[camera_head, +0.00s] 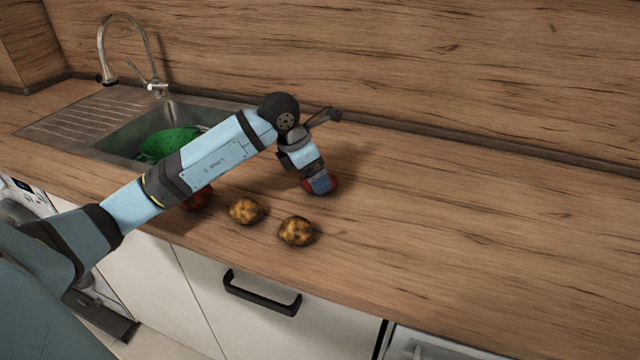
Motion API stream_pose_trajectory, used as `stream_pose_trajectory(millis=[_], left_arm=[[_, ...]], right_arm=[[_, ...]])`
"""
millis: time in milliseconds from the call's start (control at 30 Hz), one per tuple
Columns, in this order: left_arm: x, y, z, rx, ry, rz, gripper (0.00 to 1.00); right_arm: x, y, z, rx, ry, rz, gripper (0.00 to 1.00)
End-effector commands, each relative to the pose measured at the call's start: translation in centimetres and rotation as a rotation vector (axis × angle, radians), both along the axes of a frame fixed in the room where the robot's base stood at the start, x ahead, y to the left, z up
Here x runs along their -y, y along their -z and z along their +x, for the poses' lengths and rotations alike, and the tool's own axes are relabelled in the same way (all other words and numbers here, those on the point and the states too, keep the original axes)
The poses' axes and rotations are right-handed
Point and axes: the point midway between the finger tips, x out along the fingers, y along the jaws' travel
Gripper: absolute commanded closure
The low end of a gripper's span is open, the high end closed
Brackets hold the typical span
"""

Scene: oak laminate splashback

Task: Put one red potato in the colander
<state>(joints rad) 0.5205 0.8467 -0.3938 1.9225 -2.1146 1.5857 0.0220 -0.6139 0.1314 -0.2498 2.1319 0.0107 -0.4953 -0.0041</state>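A green colander (168,143) sits in the sink at the left, partly hidden by my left arm. One red potato (333,185) is on the counter, mostly hidden by my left gripper (321,186), which points down over it. I cannot tell whether the fingers are closed on it. Another red potato (198,200) lies further left, partly covered by my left forearm. My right gripper is not in view.
Two yellow-brown potatoes, one at the left (245,210) and one nearer the front edge (296,231), lie on the counter. The sink (120,140) has a tall tap (128,50) behind it. The counter to the right is clear.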

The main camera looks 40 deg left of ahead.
Motion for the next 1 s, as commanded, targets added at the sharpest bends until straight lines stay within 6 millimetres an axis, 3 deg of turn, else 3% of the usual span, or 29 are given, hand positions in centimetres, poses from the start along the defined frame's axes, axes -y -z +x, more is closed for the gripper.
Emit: stream_pose_trajectory(millis=[200,433,667,700,1000], left_arm=[[0.7,3.1,1.0,-0.001,0.000,-0.003,0.06],[0.7,3.3,1.1,0.000,0.000,-0.001,0.06],[0.7,3.3,1.1,0.000,0.000,-0.001,0.57],[0.7,3.3,1.1,0.000,0.000,-0.001,0.60],[0.7,2.9,1.2,0.003,0.000,-0.002,0.61]], right_arm=[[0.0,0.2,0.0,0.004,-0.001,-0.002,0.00],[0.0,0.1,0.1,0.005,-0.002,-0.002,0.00],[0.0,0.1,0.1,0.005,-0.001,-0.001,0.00],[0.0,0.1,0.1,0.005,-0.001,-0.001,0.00],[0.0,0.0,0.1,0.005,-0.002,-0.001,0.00]])
